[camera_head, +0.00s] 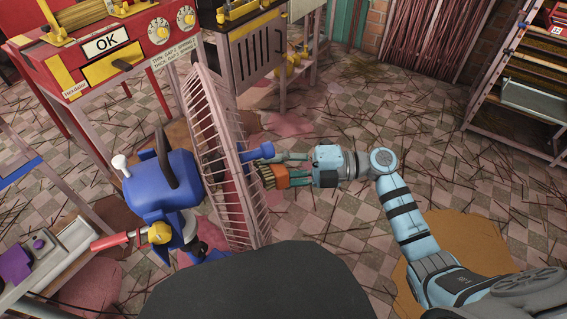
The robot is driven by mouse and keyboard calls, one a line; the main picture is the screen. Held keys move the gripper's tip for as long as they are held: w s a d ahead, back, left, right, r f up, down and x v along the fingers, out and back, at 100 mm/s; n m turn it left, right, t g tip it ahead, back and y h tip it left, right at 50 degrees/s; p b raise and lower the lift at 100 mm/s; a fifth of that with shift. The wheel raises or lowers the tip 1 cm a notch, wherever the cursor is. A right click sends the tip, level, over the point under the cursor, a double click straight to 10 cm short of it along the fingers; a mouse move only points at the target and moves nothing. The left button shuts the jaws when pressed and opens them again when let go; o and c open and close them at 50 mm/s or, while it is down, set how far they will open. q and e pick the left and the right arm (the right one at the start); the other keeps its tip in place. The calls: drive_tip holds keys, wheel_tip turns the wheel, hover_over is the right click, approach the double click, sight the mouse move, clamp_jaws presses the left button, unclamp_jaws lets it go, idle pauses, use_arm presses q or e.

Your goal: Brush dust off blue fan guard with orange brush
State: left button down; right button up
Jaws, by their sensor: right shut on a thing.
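A fan with a blue body (165,190) stands left of centre. Its round wire guard (222,165) is seen nearly edge-on, and its bars look pale pinkish rather than blue. A blue knob-like part (259,152) sticks out on the guard's right side. My right gripper (291,170) comes in from the right and is shut on the orange brush (282,178). The brush's bristles (266,176) point left at the guard, close to its bars just below the blue part. I cannot tell whether they touch. My left gripper is not in view.
A red machine (75,60) with an "OK" sign stands at upper left, with a dark-fronted machine (250,55) beside it. A shelf rack (525,80) stands at upper right. Thin sticks litter the tiled floor (400,120). The floor right of the guard is otherwise open.

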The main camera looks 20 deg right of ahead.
drive_tip(key=shift+s+a+p, duration=0.1)
drive_tip(key=shift+a+p, duration=0.45)
drive_tip(key=shift+a, duration=0.45)
idle(0.5)
